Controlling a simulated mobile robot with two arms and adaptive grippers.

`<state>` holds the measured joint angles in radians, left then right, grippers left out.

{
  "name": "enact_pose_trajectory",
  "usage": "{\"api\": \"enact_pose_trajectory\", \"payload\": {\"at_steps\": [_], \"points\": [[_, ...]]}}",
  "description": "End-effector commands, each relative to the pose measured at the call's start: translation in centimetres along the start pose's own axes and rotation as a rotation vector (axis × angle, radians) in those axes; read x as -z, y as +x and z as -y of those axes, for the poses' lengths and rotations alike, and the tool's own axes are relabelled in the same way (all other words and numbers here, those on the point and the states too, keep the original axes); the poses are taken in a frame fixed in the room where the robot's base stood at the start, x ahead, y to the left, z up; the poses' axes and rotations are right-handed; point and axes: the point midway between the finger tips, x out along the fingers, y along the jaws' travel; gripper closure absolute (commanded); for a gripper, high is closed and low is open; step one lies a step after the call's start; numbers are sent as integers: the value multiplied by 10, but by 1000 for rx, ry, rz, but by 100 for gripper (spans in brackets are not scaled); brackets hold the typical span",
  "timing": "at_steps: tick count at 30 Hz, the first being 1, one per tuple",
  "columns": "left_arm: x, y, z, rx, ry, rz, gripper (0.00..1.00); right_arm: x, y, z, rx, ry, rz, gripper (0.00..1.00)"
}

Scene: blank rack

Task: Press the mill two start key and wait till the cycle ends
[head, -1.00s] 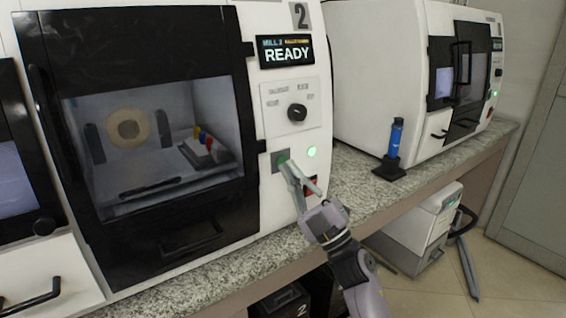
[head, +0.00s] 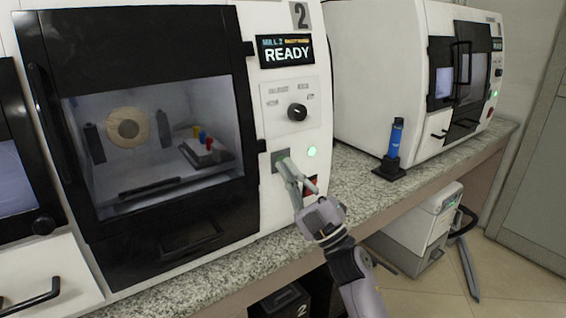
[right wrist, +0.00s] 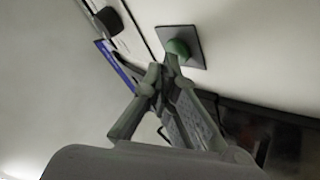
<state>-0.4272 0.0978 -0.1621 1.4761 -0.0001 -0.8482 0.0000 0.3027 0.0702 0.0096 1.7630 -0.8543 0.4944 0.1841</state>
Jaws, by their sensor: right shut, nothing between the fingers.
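Mill two (head: 290,100) is the white machine marked 2, and its screen (head: 286,52) reads READY. Its door is shut, with a beige round blank (head: 128,128) behind the glass. The green start key (right wrist: 178,48) sits on a dark square plate (right wrist: 184,46) in the right wrist view. In the head view the plate (head: 279,157) shows, but my fingertips largely cover the key. My right gripper (head: 287,164) is shut and empty, with its tips at the key; whether they press it I cannot tell. My left gripper is not in view.
A green lamp (head: 312,152) glows beside the key plate, a black knob (head: 297,112) sits above, and a red part (head: 310,184) is below. A blue cylinder on a black stand (head: 396,140) is on the granite counter (head: 345,190). Another mill (head: 385,70) stands at right.

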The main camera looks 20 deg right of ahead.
Motion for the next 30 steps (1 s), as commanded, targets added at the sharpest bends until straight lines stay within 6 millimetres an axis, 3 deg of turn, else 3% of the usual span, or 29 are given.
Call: {"api": "enact_pose_trajectory", "payload": {"at_steps": [23,30], "points": [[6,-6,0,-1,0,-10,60,-2,3,2,0,0,0,100],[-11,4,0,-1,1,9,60,3,-4,-3,0,1,1,100]]}}
